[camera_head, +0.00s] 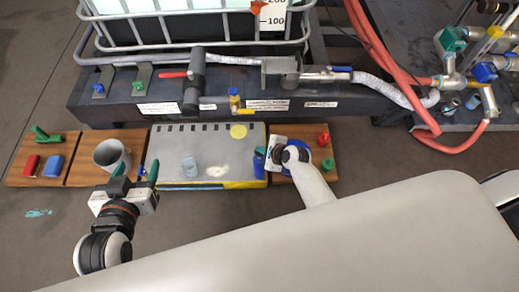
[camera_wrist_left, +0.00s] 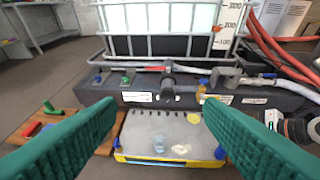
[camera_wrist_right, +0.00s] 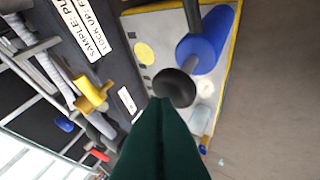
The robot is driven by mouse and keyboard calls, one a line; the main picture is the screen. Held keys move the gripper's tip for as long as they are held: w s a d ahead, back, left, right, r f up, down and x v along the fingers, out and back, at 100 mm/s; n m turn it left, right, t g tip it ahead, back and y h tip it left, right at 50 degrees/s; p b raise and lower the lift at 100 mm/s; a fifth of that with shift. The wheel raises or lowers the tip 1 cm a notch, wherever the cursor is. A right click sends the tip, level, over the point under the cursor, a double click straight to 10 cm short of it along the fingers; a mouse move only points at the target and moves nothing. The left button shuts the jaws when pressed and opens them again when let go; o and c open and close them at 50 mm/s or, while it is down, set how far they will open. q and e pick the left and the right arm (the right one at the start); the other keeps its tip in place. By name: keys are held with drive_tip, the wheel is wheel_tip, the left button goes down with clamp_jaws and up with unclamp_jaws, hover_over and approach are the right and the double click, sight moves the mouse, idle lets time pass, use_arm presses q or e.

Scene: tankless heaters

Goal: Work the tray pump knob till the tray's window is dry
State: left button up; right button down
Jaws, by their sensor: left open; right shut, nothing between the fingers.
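The grey tray (camera_head: 210,145) with a yellow edge lies below the dark bench. A yellow disc (camera_head: 238,131) is on its top; I cannot tell whether this is the window. In the right wrist view a round black knob (camera_wrist_right: 174,88) on a grey stem joins a thick blue cylinder (camera_wrist_right: 210,40) at the tray. My right gripper (camera_wrist_right: 160,102) is shut and empty, with its green fingertips close to the black knob; I cannot tell whether they touch. My left gripper (camera_wrist_left: 162,125) is open and empty, left of the tray in the head view (camera_head: 136,170).
A grey cup (camera_head: 111,157) stands on a wooden board near my left gripper. Red and blue blocks (camera_head: 53,167) lie further left. A pale blue patch (camera_head: 189,167) and a whitish patch (camera_head: 217,170) show on the tray. Red hoses (camera_head: 385,60) hang at the right.

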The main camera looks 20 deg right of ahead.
use_arm(q)
drive_tip(key=shift+s+a+f+g+y+p, duration=0.15)
drive_tip(key=shift+s+a+f+g+p, duration=0.1)
drive_tip(key=shift+s+f+g, duration=0.35)
drive_tip(key=shift+s+a+f+g+y+p, duration=0.1)
drive_tip(key=shift+s+a+f+g+y, duration=0.15)
drive_tip(key=shift+s+f+g, duration=0.3)
drive_tip(key=shift+s+a+f+g+y+p, duration=0.1)
drive_tip(key=shift+s+a+f+g+p, duration=0.15)
drive_tip(key=shift+s+f+g, duration=0.35)
use_arm(e)
drive_tip(key=shift+r, duration=0.55)
drive_tip(key=shift+r+p, duration=0.55)
drive_tip(key=shift+p, duration=0.1)
drive_tip(key=shift+r+p, duration=0.75)
drive_tip(key=shift+p, duration=0.05)
drive_tip(key=shift+r+p, duration=0.35)
drive_tip(key=shift+p, duration=0.05)
drive_tip(key=shift+r+p, duration=0.55)
drive_tip(key=shift+p, duration=0.1)
drive_tip(key=shift+r+p, duration=0.3)
drive_tip(key=shift+p, duration=0.05)
use_arm(q)
drive_tip(key=s+a+f+g+y, duration=0.1)
drive_tip(key=s+a+f+g, duration=0.1)
drive_tip(key=s+f+g, duration=0.4)
drive_tip(key=shift+s+a+f+y, duration=0.3)
drive_tip(key=shift+s+a, duration=0.05)
drive_tip(key=shift+s, duration=0.55)
